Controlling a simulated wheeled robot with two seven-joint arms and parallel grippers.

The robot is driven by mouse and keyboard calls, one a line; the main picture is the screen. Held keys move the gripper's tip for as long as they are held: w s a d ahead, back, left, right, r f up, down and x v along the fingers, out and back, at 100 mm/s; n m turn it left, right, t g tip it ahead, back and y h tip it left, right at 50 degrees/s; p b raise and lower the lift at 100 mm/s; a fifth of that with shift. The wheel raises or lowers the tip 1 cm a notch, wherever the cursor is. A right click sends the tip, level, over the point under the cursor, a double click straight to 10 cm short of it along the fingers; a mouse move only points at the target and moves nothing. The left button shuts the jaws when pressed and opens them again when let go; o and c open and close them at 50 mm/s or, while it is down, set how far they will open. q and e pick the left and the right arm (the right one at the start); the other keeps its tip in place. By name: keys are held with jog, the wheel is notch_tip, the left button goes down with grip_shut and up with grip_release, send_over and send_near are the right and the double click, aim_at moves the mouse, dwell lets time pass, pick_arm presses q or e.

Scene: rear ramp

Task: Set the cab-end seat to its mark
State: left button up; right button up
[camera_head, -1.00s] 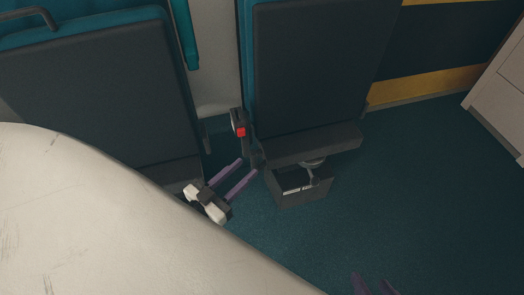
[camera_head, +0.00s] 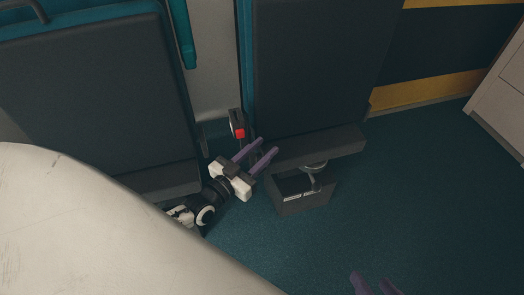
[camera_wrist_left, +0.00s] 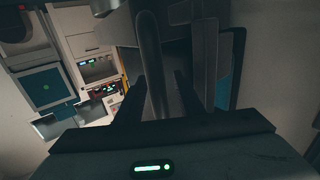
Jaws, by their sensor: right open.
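Two dark grey seats with teal edges stand side by side in the head view, a left seat (camera_head: 95,95) and a right seat (camera_head: 315,65); I cannot tell which is the cab-end one. A dark lever-like part with a red button (camera_head: 239,132) is at the right seat's lower left edge. My left gripper (camera_head: 266,147) is open just below it, its purple fingers pointing up toward the seat's edge. In the left wrist view a grey upright rounded part (camera_wrist_left: 150,50) shows between the finger lines; contact is unclear.
An open dark box-like base (camera_head: 303,203) sits under the right seat. A pale curved surface (camera_head: 90,220) fills the lower left and hides part of the floor. The teal floor (camera_head: 420,190) is clear at the right, up to a pale cabinet (camera_head: 501,95).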

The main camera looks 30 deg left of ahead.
pick_arm(q)
grip_shut()
jog(key=shift+s+d, duration=0.1)
jog(key=shift+d, duration=0.05)
pick_arm(e)
jog(key=shift+r, duration=0.1)
